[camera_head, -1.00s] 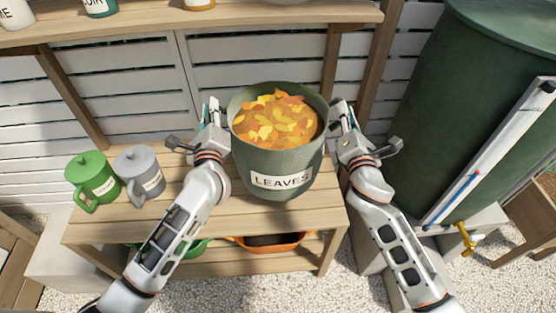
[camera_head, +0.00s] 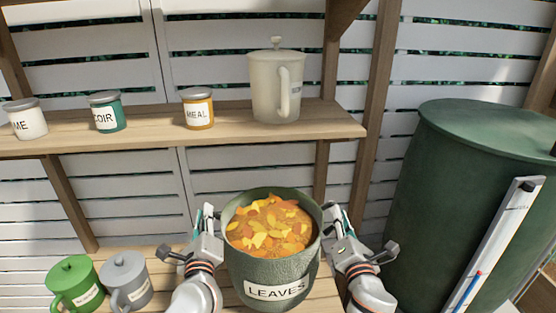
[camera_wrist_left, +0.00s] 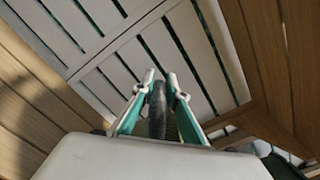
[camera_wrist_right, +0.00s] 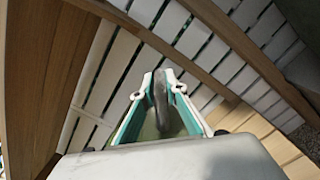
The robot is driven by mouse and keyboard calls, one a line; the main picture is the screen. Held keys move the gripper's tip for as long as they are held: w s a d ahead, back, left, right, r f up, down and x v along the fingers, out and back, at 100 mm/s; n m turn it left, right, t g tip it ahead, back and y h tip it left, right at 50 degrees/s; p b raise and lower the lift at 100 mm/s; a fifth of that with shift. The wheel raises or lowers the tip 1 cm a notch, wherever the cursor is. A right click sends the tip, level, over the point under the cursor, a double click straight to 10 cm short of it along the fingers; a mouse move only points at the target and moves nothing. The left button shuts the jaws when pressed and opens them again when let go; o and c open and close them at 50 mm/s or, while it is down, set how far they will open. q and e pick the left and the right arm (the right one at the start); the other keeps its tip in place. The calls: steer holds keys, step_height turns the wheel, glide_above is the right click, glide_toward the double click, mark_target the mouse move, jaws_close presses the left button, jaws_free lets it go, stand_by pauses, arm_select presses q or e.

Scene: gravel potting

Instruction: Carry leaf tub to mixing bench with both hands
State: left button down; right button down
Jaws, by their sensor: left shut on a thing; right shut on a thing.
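The leaf tub (camera_head: 262,287) is a dark green round bucket with a "LEAVES" label, filled with orange and yellow leaves (camera_head: 270,228). It is upright in the head view, above or on the wooden bench; I cannot tell if its base touches. My left gripper (camera_head: 212,222) is shut on the tub's left side; the left wrist view shows its fingers around a dark handle (camera_wrist_left: 157,108). My right gripper (camera_head: 333,222) is shut on the right side; the right wrist view shows its fingers around a grey handle (camera_wrist_right: 160,98). The tub's base is hidden from view.
A green can (camera_head: 75,283) and a grey can (camera_head: 126,278) stand on the bench at left. A shelf (camera_head: 230,127) above holds several labelled jars and a pale jug (camera_head: 276,85). A large green barrel (camera_head: 470,190) stands at right.

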arm_select(q)
steer(key=shift+s+a+r, duration=0.1)
steer(key=shift+s, duration=0.05)
arm_select(e)
steer(key=shift+s+r, duration=0.1)
steer(key=shift+r, duration=0.1)
